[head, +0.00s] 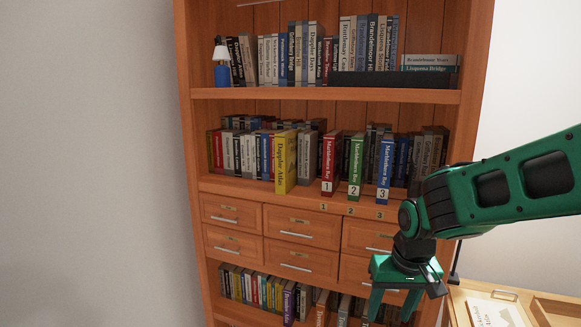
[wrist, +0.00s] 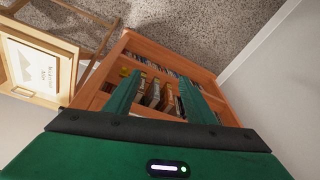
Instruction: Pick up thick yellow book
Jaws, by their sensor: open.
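The thick yellow book (head: 285,163) stands upright on the middle shelf of the wooden bookcase in the head view. Its spine faces out and juts ahead of the row of grey and white books beside it. My gripper (head: 393,306) is open and empty, low and to the right of the book, in front of the drawers and lower shelf. It points downward. In the wrist view, the two green fingers of my gripper (wrist: 160,90) are apart, with the bookcase's lower part beyond them. I cannot make out the yellow book in that view.
Red (head: 328,164), green (head: 355,166) and blue (head: 385,170) numbered books stand right of the yellow book. Drawers (head: 288,226) lie below. A wooden case (head: 540,303) with a framed picture is at the lower right. The space left of the bookcase looks open.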

